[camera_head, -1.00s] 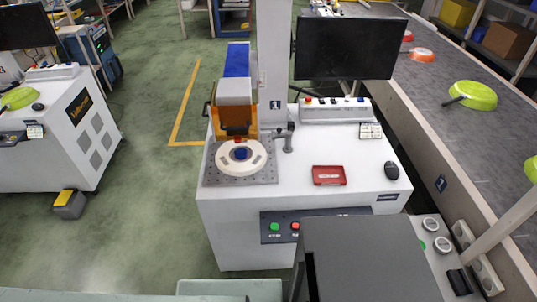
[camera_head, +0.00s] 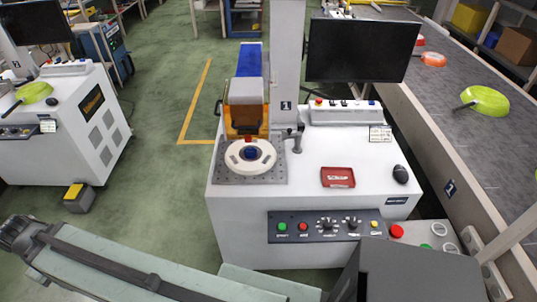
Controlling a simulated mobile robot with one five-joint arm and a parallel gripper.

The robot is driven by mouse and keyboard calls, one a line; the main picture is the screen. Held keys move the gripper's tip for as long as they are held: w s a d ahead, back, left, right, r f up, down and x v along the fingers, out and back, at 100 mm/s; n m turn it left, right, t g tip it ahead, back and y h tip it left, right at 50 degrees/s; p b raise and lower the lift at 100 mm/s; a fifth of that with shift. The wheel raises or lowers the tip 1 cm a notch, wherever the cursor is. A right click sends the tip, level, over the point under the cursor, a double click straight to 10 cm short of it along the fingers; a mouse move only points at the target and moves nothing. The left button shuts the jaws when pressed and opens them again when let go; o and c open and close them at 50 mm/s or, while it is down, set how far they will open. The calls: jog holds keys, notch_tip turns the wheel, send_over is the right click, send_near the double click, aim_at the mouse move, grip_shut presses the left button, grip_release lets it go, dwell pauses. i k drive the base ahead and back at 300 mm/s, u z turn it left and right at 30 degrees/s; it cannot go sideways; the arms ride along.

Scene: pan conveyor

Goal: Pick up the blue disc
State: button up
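The blue disc (camera_head: 250,154) is small and sits in the middle of a round white ring-shaped fixture (camera_head: 235,163). The fixture stands on a grey perforated plate (camera_head: 228,178) at the left of the white workstation. My pale arm crosses the lower left of the view. Its dark end (camera_head: 20,233) is at the left edge, far from the disc and apart from it. No fingertips can be made out there, and nothing is seen held.
An orange and blue machine (camera_head: 246,105) stands right behind the fixture, with a pale column beside it. A conveyor (camera_head: 450,105) carries pans. Green floor lies open at left.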

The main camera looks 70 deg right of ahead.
aim_at(249, 153)
jog(key=z, duration=0.35)
jog(key=i, duration=1)
jog(key=u, duration=0.05)
